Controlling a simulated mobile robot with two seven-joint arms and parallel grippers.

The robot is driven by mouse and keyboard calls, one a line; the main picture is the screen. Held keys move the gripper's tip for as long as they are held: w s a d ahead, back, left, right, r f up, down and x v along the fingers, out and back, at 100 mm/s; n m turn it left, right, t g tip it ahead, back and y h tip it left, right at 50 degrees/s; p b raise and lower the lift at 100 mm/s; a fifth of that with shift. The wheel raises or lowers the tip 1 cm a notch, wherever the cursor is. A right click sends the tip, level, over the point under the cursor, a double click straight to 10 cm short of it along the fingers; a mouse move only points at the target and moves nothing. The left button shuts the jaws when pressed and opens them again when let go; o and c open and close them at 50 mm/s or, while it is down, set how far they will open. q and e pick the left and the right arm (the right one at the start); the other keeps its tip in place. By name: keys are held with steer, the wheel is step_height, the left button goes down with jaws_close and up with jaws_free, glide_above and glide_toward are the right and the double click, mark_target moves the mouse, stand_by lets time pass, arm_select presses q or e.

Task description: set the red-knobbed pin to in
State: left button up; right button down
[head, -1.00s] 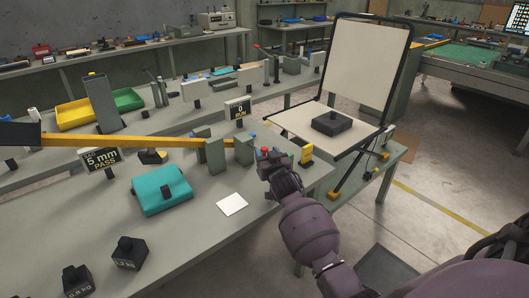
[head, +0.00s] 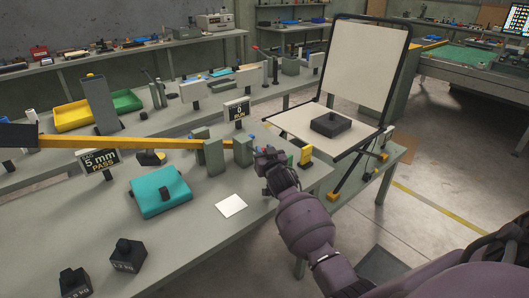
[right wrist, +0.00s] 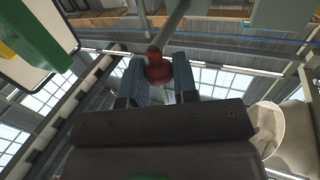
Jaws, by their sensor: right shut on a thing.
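The red-knobbed pin (right wrist: 158,68) shows in the right wrist view, its red knob between my two fingers and a grey shaft running up and away from it. My right gripper (right wrist: 160,80) is shut on the knob. In the head view my right gripper (head: 266,157) is at the far right end of the bench, beside the grey-green posts (head: 243,151); it largely hides the pin there. The folding lounger (head: 365,75) stands just beyond, backrest raised, with a black block (head: 332,124) on its seat. My left gripper is not in view.
A yellow beam (head: 130,142) spans the bench to the posts. A yellow block (head: 305,155) stands right of my gripper. A teal case (head: 160,198), a white card (head: 231,205) and black weights (head: 128,255) lie on the bench. The bench front is partly clear.

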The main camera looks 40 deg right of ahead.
mark_target(254, 150)
steer(key=shift+w+a+f+b, duration=0.1)
steer(key=shift+w+b, duration=0.35)
steer(key=shift+w, duration=0.7)
steer(key=shift+w+a+f+b, duration=0.1)
steer(key=shift+w+b, duration=0.35)
steer(key=shift+w, duration=0.7)
steer(key=shift+w+r, duration=0.1)
steer(key=shift+w, duration=0.15)
steer(key=shift+r, duration=0.3)
steer(key=c, duration=1.3)
jaws_free()
steer(key=shift+w, duration=0.1)
steer(key=o, duration=0.4)
steer(key=shift+w+a+f, duration=0.1)
steer(key=shift+w+f, duration=0.05)
steer(key=shift+c, duration=0.2)
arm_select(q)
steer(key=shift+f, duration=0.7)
